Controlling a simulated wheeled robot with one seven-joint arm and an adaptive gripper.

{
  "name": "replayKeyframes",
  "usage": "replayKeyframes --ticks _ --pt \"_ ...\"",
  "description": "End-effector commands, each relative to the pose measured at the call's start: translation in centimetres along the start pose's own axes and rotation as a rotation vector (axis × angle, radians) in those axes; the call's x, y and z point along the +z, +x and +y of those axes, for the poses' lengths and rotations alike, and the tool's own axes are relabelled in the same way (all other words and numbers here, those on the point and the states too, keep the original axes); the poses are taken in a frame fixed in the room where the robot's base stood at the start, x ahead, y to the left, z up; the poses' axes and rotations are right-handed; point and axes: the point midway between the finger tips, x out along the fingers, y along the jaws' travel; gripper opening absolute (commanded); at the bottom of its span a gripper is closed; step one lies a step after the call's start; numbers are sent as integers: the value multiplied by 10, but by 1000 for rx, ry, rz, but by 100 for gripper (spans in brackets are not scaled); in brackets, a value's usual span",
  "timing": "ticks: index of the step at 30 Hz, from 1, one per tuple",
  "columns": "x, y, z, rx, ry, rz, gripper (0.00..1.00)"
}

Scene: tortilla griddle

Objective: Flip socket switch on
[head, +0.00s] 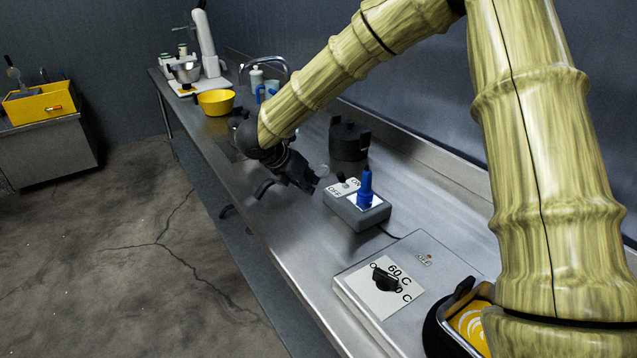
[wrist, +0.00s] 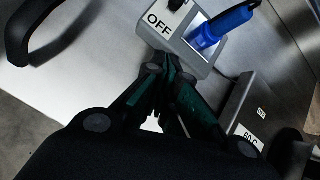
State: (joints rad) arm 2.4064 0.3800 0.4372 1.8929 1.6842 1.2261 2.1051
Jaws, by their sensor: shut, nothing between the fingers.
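The grey socket box (head: 345,207) stands on the steel counter with a blue plug (head: 366,190) in it and a black switch (head: 341,177) between ON and OFF labels. In the wrist view the socket box (wrist: 150,36) shows its OFF label, the blue plug (wrist: 222,27) and part of the black switch (wrist: 176,4) at the top edge. My gripper (head: 312,185) is just left of the box in the head view. In the wrist view my gripper (wrist: 158,62) is shut and empty, its fingertips close to the OFF end; contact cannot be told.
The griddle's control box (head: 352,290) with a black knob (head: 385,280) stands in front on the counter (head: 300,245). A black round container (head: 348,140) stands behind the socket. A yellow bowl (head: 215,102) and a mixer (head: 207,50) are farther back.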

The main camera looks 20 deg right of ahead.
Motion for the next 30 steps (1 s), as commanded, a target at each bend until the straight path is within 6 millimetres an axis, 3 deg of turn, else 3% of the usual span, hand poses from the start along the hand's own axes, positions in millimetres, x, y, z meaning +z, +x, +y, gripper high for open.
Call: replayKeyframes --ticks 18,24,30 --pt "2 93 0 -1 -2 0 0" --pt "29 97 0 0 -1 -1 0" --pt "38 101 1 1 -1 -1 0"
